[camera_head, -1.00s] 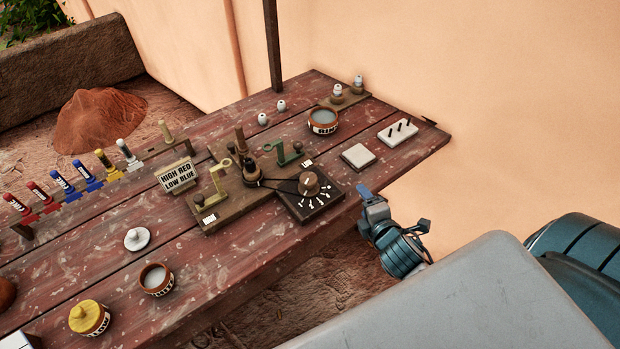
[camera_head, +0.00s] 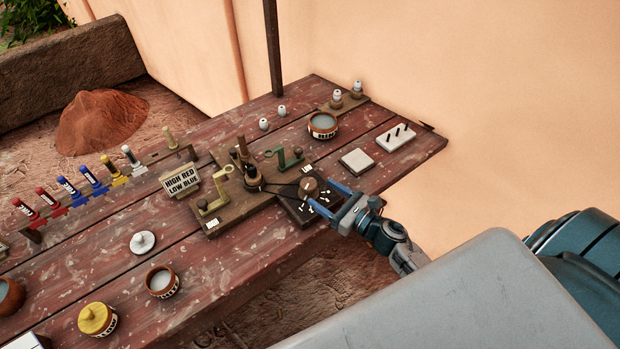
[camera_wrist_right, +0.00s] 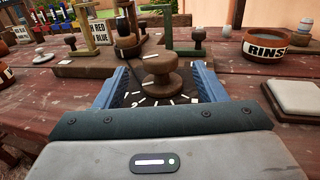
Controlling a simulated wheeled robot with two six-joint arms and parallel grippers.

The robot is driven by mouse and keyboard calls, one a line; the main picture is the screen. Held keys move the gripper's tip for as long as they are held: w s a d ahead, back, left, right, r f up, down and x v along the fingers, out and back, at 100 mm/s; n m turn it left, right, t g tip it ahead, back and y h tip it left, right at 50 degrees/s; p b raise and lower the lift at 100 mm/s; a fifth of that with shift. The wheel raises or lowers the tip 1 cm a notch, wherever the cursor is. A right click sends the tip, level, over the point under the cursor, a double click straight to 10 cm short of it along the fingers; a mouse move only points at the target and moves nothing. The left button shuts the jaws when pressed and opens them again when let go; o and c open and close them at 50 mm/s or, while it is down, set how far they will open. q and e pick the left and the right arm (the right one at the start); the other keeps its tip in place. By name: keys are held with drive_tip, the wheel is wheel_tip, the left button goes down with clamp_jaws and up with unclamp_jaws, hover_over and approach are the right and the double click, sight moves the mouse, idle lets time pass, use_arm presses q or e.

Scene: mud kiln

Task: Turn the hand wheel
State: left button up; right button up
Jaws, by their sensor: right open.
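The hand wheel (camera_head: 308,187) is a round brown wooden knob on a dark square board with white marks, near the table's front right edge. In the right wrist view the hand wheel (camera_wrist_right: 162,82) stands upright in the middle, on a short stem. My right gripper (camera_head: 327,196) is open, with blue fingers reaching over the board from the right. In the wrist view its fingers lie to the left and right of the wheel, with a gap on each side. Their tips look low, near the board; contact cannot be made out. My left gripper is not in view.
A wooden stand with a brass bracket (camera_head: 222,188) and a green bracket (camera_head: 287,158) adjoins the dial board; a dark cord runs to the wheel. A white tile (camera_head: 357,161), a pegged tile (camera_head: 396,137) and a rinse bowl (camera_head: 322,126) stand behind. A sign (camera_head: 181,178) stands left.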

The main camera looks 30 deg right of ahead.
sight(314, 186)
drive_tip(key=p+x, duration=0.1)
drive_tip(key=x, duration=0.3)
drive_tip(key=shift+w+a+r+p, duration=0.1)
drive_tip(key=shift+w+r+p, duration=0.05)
drive_tip(key=shift+w+p, duration=0.2)
drive_tip(key=shift+w+a, duration=0.3)
drive_tip(key=shift+w, duration=0.3)
drive_tip(key=shift+c, duration=0.4)
